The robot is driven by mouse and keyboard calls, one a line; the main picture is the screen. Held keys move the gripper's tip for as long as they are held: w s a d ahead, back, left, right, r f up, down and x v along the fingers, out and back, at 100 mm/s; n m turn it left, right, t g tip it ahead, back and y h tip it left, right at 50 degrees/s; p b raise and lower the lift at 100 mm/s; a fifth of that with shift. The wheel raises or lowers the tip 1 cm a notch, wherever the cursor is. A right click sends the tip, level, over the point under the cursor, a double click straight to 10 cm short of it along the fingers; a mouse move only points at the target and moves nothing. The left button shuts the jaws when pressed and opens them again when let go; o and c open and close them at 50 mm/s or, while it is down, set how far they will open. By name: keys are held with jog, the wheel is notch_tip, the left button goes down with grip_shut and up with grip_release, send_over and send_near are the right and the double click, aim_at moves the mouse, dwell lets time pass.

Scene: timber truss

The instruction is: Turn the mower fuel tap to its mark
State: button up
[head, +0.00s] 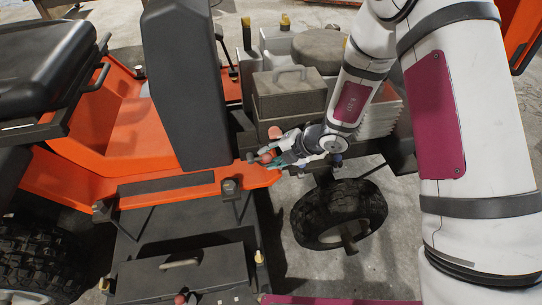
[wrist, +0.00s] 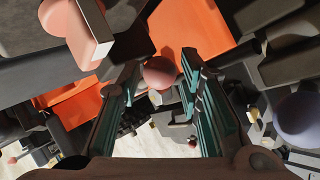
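My gripper (head: 272,159) is at the side of the orange mower (head: 130,135), just in front of the engine. In the wrist view its two teal-padded fingers (wrist: 161,84) are apart. A round pinkish-red knob (wrist: 159,71) shows between the fingertips, with a narrow gap on each side. The knob also shows at the gripper's tip in the head view (head: 266,157). A second pinkish handle (wrist: 84,28) is at upper left in the wrist view and just above my gripper in the head view (head: 275,132). I cannot make out which is the fuel tap, or any mark.
A grey engine box with a handle (head: 290,95) stands behind my gripper. A dark upright panel (head: 182,85) is to its left, a black wheel (head: 338,213) below right. A dark blue ball (wrist: 298,112) is right of the fingers in the wrist view.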

grip_shut()
